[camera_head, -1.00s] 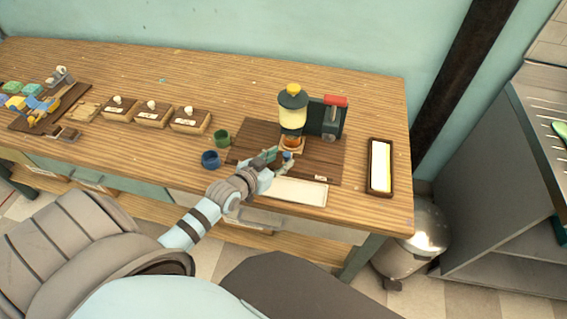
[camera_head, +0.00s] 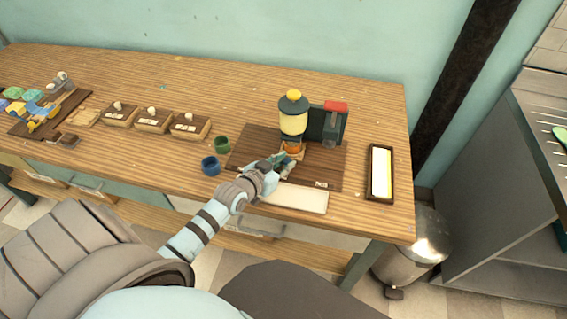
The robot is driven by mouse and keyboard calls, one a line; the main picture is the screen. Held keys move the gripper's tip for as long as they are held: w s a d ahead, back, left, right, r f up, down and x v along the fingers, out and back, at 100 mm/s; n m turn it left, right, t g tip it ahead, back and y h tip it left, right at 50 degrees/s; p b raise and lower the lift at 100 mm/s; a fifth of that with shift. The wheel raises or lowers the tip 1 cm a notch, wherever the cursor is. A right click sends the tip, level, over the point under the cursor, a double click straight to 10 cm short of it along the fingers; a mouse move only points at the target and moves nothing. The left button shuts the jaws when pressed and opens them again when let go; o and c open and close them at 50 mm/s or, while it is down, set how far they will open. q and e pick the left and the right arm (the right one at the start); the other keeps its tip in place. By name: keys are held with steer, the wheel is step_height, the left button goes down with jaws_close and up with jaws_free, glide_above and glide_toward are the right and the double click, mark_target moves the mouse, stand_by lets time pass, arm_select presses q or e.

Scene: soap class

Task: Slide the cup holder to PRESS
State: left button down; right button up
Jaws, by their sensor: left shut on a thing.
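The cup holder (camera_head: 293,148) is a small wooden and orange piece under the spout of a dispenser with a yellow tank (camera_head: 293,121). A dark green press machine with a red top (camera_head: 335,107) stands just right of the tank. Both stand on a dark brown board (camera_head: 250,146). My left gripper (camera_head: 287,162) reaches in from the front left and is shut on the near side of the cup holder. The fingers hide part of the holder. My right gripper is not in view.
A green cup (camera_head: 222,144) and a blue cup (camera_head: 210,165) stand left of the board. A white tray (camera_head: 298,200) lies in front, and a framed tray (camera_head: 371,190) lies to the right. Several lidded wooden boxes (camera_head: 152,121) stand further left.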

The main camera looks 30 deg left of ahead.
arm_select(q)
steer(key=w+d, duration=0.1)
steer(key=d, duration=0.2)
steer(key=w+d+p, duration=0.1)
steer(key=d, duration=0.3)
steer(key=w+d+p, duration=0.1)
steer(key=d, duration=0.2)
steer(key=shift+w+d, duration=0.3)
steer(key=shift+a+f, duration=0.1)
steer(key=shift+a, duration=0.05)
steer(key=c, duration=1.8)
jaws_free()
steer(key=o, duration=0.4)
steer(key=shift+d, duration=0.2)
steer(key=shift+c, duration=0.2)
steer(key=shift+d, duration=0.1)
